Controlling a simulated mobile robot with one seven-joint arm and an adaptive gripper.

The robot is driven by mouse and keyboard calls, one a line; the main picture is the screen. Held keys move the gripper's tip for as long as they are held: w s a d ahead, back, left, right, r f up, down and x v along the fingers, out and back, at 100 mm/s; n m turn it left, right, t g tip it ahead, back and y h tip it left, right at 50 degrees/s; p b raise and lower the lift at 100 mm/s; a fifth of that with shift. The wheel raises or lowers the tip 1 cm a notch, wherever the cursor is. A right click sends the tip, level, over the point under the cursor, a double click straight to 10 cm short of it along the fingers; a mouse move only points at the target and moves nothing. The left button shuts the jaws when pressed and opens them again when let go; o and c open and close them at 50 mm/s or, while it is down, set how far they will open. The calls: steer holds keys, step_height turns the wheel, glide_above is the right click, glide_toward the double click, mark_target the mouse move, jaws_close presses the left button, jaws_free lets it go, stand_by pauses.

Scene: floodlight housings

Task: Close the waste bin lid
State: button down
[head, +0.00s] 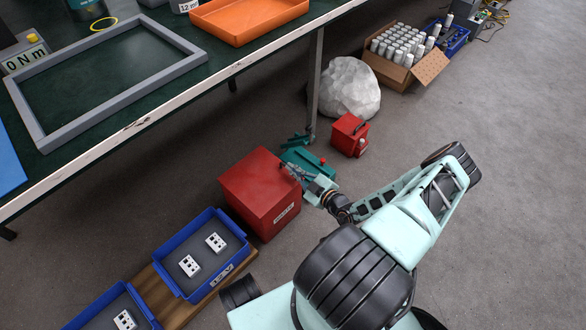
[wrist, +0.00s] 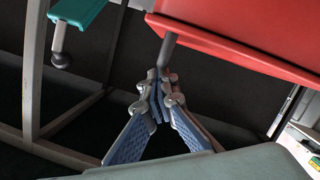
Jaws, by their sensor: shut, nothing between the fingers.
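The waste bin (head: 258,190) is a red box with a white label on its front, standing on the floor beside the workbench. Its top is a flat red face in the head view; I cannot tell whether the lid sits fully down. My gripper (head: 296,172) is at the bin's upper right edge. In the wrist view my gripper (wrist: 160,80) has its fingers together and empty. Their tips are close under a red panel (wrist: 240,35) of the bin, beside a short grey rod (wrist: 168,50); whether they touch is unclear.
A teal tool (head: 308,160) lies just behind the bin, close to my gripper. A small red box (head: 350,134) stands farther back. Blue trays (head: 202,255) sit in front of the bin on a wooden board. A workbench (head: 160,110) is at the left; floor at the right is clear.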

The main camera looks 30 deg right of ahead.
steer(key=shift+d+f, duration=0.25)
